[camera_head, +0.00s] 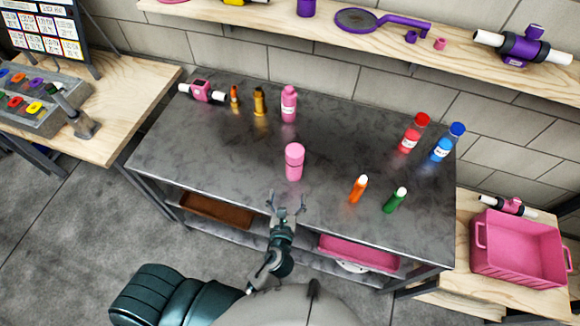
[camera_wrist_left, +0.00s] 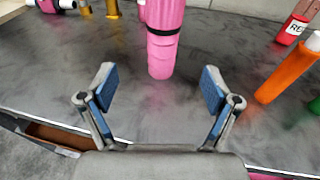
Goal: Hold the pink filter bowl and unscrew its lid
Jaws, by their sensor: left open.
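The pink filter bowl (camera_head: 294,170) stands upright near the middle of the dark table, with its pink lid (camera_head: 295,152) on top and a dark band between them. In the left wrist view the bowl (camera_wrist_left: 160,58) is straight ahead, beyond the fingertips; its top is cut off by the frame edge. My left gripper (camera_head: 287,202) is at the table's front edge, just in front of the bowl. It is open and empty, its blue finger pads (camera_wrist_left: 157,90) apart and not touching the bowl. My right gripper is not in view.
A pink bottle (camera_head: 289,105) and two small amber bottles (camera_head: 260,101) stand behind the bowl. Orange (camera_head: 357,190) and green (camera_head: 394,201) bottles stand to the right, red (camera_head: 409,141) and blue (camera_head: 441,150) ones farther back. A pink crate (camera_head: 520,278) stands on the side table at right.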

